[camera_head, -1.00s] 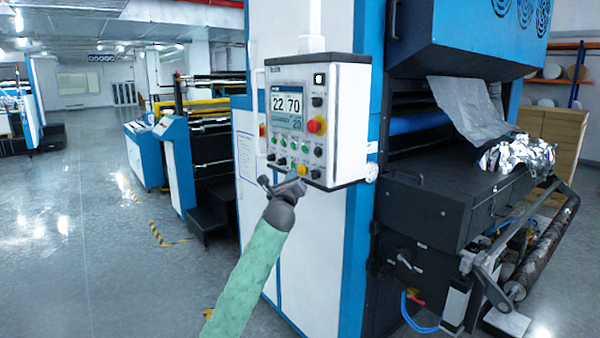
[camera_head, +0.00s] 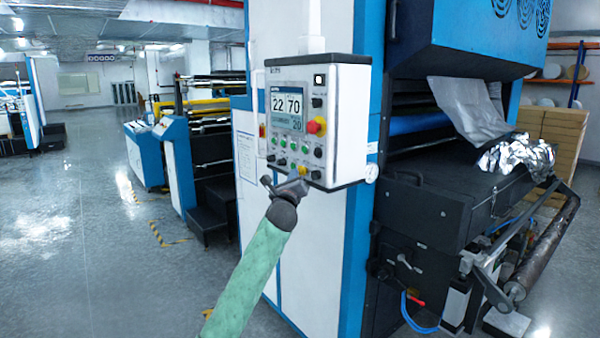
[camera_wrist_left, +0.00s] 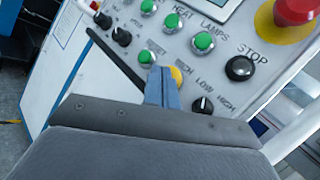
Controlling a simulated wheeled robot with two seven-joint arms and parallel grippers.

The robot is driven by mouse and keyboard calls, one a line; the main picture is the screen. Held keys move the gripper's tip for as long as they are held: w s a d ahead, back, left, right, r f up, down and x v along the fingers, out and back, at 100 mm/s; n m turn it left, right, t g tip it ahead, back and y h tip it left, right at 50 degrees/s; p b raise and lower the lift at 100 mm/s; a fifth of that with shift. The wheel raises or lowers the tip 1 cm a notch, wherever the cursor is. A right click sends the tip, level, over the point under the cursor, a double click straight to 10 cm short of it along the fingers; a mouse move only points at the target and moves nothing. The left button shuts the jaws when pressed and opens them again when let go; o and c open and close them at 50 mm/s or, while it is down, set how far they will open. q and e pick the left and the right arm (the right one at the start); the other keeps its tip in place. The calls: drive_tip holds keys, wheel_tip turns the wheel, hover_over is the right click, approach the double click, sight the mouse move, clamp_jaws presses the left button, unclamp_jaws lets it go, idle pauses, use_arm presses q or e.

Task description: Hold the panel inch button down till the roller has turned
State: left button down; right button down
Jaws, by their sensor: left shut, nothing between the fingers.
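The control panel (camera_head: 318,118) has a screen, several green buttons, black knobs and a red stop knob. The yellow inch button (camera_wrist_left: 177,75) sits on the lower panel in the left wrist view, partly hidden by my fingers. My left gripper (camera_wrist_left: 163,88) is shut and empty, its fingertips right at the yellow button; I cannot tell whether they press it. In the head view the left gripper (camera_head: 301,180) is at the panel's lower edge. A blue roller (camera_head: 418,123) shows inside the machine, and a dark roller (camera_head: 541,246) at its front right. My right gripper is out of view.
Crumpled foil (camera_head: 515,157) lies on the machine's dark bed (camera_head: 440,185), with grey film hanging above it. A green button (camera_wrist_left: 146,57) and a black knob (camera_wrist_left: 202,105) flank the yellow button closely.

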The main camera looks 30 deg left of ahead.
use_arm(q)
drive_tip(key=shift+w+d, duration=0.2)
drive_tip(key=shift+w, duration=0.2)
idle(2.1)
drive_tip(key=shift+s+a, duration=0.1)
drive_tip(key=shift+s, duration=0.05)
idle(5.0)
drive_tip(key=shift+s+a+p, duration=0.25)
drive_tip(key=shift+s+p, duration=0.15)
drive_tip(key=shift+s, duration=0.2)
